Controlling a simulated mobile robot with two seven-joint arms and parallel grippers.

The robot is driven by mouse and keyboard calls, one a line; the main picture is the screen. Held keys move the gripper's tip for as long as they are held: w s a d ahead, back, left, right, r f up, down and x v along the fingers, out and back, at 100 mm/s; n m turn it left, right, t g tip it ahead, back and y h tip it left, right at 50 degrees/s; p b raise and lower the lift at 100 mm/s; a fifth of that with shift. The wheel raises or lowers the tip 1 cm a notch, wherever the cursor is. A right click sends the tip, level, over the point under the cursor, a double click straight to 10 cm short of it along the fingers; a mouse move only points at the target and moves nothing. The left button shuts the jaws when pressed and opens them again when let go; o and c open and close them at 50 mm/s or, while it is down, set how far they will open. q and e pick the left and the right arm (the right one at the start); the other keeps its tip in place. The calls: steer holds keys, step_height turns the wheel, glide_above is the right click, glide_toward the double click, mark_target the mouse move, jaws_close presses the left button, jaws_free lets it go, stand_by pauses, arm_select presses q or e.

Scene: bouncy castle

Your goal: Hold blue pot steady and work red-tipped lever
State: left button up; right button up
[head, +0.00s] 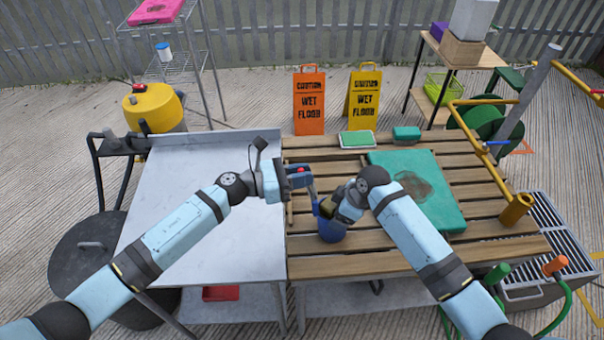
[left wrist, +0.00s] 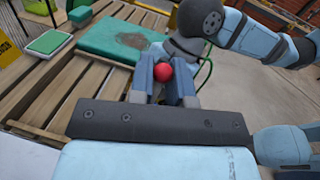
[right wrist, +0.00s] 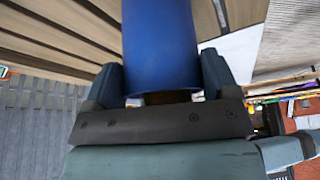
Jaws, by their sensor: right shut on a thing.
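The blue pot (head: 332,230) stands on the slatted wooden table. My right gripper (head: 338,208) is shut on it; in the right wrist view the blue pot (right wrist: 160,45) fills the space between the fingers. The lever's red tip (head: 300,170) shows small at my left gripper (head: 305,178). In the left wrist view the round red tip (left wrist: 162,71) sits between the two fingers of my left gripper (left wrist: 165,75), which stand apart, open around it. The lever's shaft is mostly hidden by the grippers.
A teal stained board (head: 440,205) lies on the slatted table (head: 390,262) right of the pot. A green pad (head: 357,139) and a teal block (head: 406,133) lie at its back edge. The grey metal table (head: 195,240) at left is clear. Two caution signs stand behind.

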arm_select(q)
steer(key=shift+r, duration=0.1)
jaws_close()
steer(key=shift+d+r+g+y, duration=0.15)
steer(key=shift+d+g+y, duration=0.15)
steer(key=shift+d+y, duration=0.15)
steer(key=shift+w+d+m+y, duration=0.1)
steer(key=shift+d+m+y, duration=0.25)
steer(key=shift+y, duration=0.7)
steer(key=s+x, duration=0.1)
steer(key=x, duration=0.5)
steer(key=shift+s+d, duration=0.15)
steer(key=shift+d, duration=0.15)
stand_by(0.7)
